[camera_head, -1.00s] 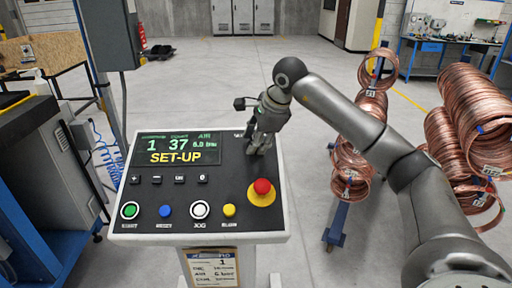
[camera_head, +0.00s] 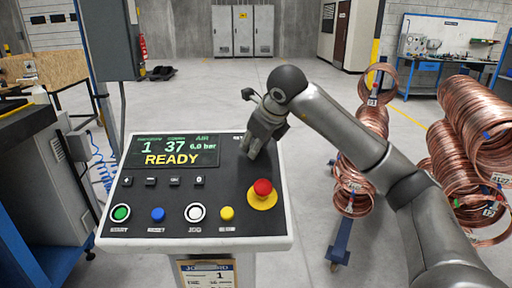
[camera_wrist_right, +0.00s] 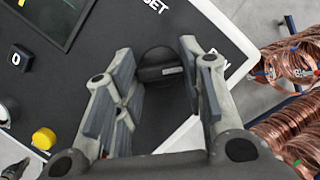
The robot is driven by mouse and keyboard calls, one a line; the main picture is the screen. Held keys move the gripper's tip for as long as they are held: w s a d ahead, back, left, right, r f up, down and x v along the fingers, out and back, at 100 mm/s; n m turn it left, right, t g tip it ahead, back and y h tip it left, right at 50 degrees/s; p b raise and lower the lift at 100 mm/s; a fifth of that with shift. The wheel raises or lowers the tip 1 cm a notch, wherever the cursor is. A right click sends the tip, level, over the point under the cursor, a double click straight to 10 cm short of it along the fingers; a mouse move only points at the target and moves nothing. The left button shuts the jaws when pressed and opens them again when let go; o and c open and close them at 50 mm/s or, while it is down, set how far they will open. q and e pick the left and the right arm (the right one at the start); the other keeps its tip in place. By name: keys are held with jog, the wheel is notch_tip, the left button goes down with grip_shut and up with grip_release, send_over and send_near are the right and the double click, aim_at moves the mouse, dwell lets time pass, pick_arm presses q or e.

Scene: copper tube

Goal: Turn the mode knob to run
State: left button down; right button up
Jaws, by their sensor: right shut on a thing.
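The dark mode knob (camera_wrist_right: 160,70) sits on the black face of the control panel (camera_head: 135,222). In the right wrist view it lies between the fingers of my right gripper (camera_wrist_right: 155,62), which is shut on it. A light mark on the knob faces the right side of that view, toward a partly hidden label. Letters ending in "SET" show above it. In the head view my right gripper (camera_head: 249,153) covers the knob at the panel's upper right. The panel display (camera_head: 175,150) reads READY.
A red emergency stop (camera_head: 262,188) on a yellow base sits just below the gripper. Coloured push buttons, including a yellow one (camera_head: 227,213), line the panel's lower edge. Copper coils (camera_head: 470,130) hang at the right. Open floor lies behind the panel.

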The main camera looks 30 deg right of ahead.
jog(key=shift+m, duration=0.7)
jog(key=o, duration=1)
jog(key=shift+s+r, duration=0.1)
jog(key=shift+r, duration=0.1)
jog(key=v, duration=1.1)
jog(key=shift+s+a+r, duration=0.2)
jog(key=shift+a+r, duration=0.05)
jog(key=shift+f, duration=0.1)
